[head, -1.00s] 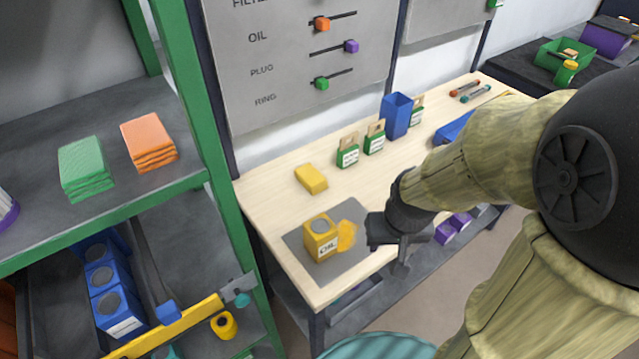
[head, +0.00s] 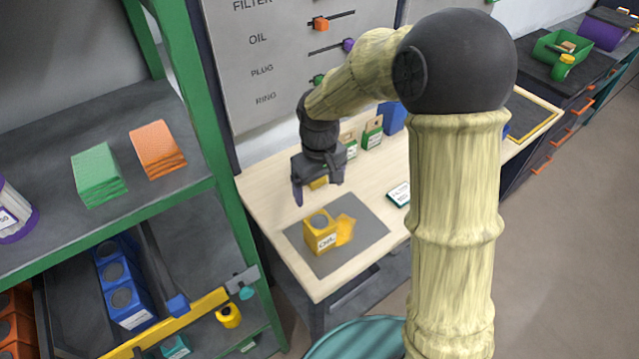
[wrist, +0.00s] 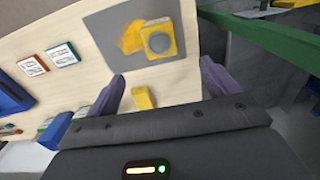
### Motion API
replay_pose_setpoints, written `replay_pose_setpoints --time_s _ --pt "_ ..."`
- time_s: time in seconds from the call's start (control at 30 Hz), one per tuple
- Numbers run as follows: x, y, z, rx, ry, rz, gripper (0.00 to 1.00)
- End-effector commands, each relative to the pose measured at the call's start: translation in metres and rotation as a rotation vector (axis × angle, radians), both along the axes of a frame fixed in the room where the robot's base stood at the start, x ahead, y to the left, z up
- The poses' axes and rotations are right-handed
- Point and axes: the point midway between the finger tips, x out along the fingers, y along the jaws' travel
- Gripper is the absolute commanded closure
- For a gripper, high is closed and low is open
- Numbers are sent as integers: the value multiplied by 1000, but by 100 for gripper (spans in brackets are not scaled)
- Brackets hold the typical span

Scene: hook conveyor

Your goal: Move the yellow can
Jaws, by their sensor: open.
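The yellow can (head: 319,232), a square tin with a white label and a grey round cap, stands upright on a grey mat (head: 364,218) on the workbench. It also shows in the wrist view (wrist: 163,42). A flat orange-yellow patch (head: 345,228) lies on the mat right beside the can. My gripper (head: 317,196) is above the bench, behind the can in the head view and apart from it. Its purple fingers (wrist: 160,92) are spread and empty in the wrist view. A yellow block (head: 318,183) is partly hidden behind my gripper.
Green-labelled tags (head: 372,134) and a blue bin (head: 392,118) stand at the bench's back. A green-framed shelf (head: 215,150) rises left of the bench, holding green cloths (head: 98,175) and orange cloths (head: 157,149). A small white-and-green card (head: 399,194) lies right of the mat.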

Motion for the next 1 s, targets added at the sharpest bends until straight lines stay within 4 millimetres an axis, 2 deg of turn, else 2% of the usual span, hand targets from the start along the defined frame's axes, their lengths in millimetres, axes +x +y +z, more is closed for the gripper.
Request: replay_pose_setpoints --time_s 0.27,1.0 --pt "0 -1 -13 -1 3 -5 13" --pt "-1 -2 -128 -1 3 -4 13"
